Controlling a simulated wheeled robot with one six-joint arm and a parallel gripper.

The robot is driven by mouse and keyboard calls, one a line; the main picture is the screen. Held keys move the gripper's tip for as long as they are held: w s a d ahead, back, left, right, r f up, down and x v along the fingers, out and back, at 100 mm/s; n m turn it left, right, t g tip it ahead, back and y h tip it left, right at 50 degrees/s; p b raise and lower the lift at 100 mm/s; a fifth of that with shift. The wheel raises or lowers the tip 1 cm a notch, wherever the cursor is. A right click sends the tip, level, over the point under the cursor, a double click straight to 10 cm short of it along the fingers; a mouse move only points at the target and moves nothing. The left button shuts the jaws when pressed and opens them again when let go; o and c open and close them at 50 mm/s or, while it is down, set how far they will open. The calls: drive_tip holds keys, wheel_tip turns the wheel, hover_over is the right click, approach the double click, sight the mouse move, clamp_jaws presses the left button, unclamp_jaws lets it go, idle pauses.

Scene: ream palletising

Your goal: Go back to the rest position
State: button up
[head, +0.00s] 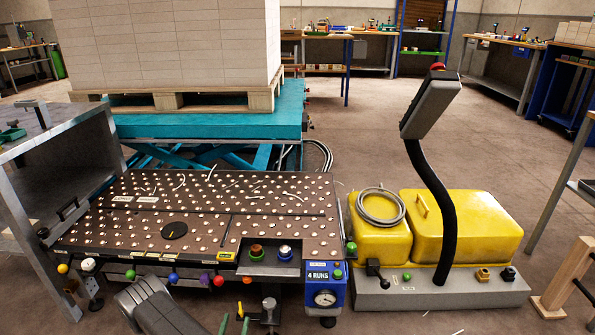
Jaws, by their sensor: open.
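My gripper does not show in the head view. A dark grey rounded shape rises from the bottom edge, left of the middle; I cannot tell whether it is part of my arm. A tall stack of pale reams (185,45) stands on a wooden pallet (215,101). The pallet rests on a teal lift table (225,125) behind the dark work table. The top of the stack is cut off by the frame. The dark work table (200,200) has a top dotted with pale studs, and several thin pale strips lie on it.
A grey metal bench (60,135) stands close on the left. On the right are yellow covers (465,228) on a grey base and a control panel (431,100) on a black bent neck. A blue gauge box (325,285) is at the front. Open floor lies beyond, toward the far benches.

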sight(246, 280)
drive_tip(key=b+x, duration=0.3)
drive_tip(key=x, duration=1)
drive_tip(key=shift+w+d, duration=0.2)
drive_tip(key=shift+s+a+r+g+p, duration=0.15)
drive_tip(key=shift+r+g+p, duration=0.2)
drive_tip(key=shift+r+g, duration=0.25)
drive_tip(key=shift+s+r+g+p, duration=0.1)
drive_tip(key=shift+g+p, duration=0.4)
drive_tip(key=shift+p, duration=0.05)
drive_tip(key=shift+y, duration=0.3)
drive_tip(key=shift+s, duration=0.1)
